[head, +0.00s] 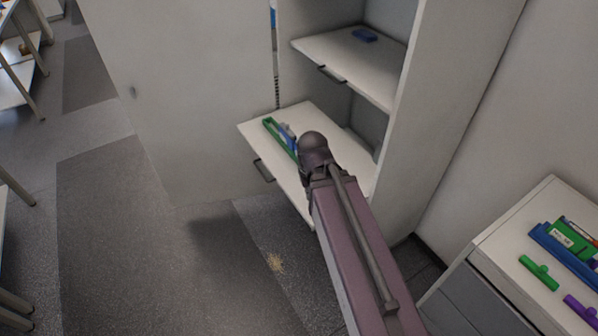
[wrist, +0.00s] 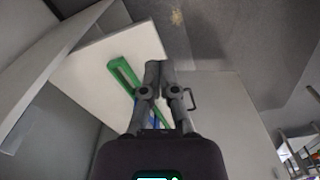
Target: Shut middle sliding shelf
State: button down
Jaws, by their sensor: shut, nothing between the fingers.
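A white sliding shelf (head: 256,130) is pulled out of the grey cabinet, its dark handle (head: 263,170) on the front edge. A green open-frame piece (head: 279,138) and a blue item (head: 288,137) lie on it. A higher shelf (head: 346,59) has its own handle (head: 331,74). In the head view my arm covers part of the pulled-out shelf and hides my gripper. In the wrist view my gripper (wrist: 160,66) is shut and empty. It overlaps the shelf (wrist: 88,66) beside the green piece (wrist: 121,74), with a handle (wrist: 190,99) to its right. Contact cannot be told.
The open cabinet door (head: 185,95) stands left of the shelves. A white drawer unit (head: 508,240) with a blue tray (head: 566,255) and loose green and purple pieces is at the right. Grey floor (head: 130,220) is clear in front of the door.

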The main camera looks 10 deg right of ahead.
jog(key=w+a+f+n+t+h+b, duration=0.1)
jog(key=w+f+n+h+b, duration=0.1)
jog(key=w+f+n+b, duration=0.4)
jog(key=w+a+f+n+h+b, duration=0.1)
jog(key=w+f+n+h+b, duration=0.2)
jog(key=w+f+n+b, duration=0.45)
jog(key=n+t+h+b, duration=0.2)
jog(key=n+h+b, duration=0.2)
jog(key=n+b, duration=0.4)
send_near(296, 175)
jog(key=v, duration=0.3)
jog(key=shift+s+a+r, duration=0.2)
jog(key=shift+f, duration=0.1)
jog(key=b+x, duration=0.7)
jog(key=x, duration=0.3)
jog(key=shift+a+f, duration=0.2)
jog(key=d, duration=0.1)
jog(key=w+d, duration=0.1)
jog(key=shift+d+r, duration=0.15)
jog(key=shift+d, duration=0.25)
jog(key=shift+w+d, duration=0.1)
jog(key=shift+d, duration=0.45)
jog(key=shift+w, duration=0.1)
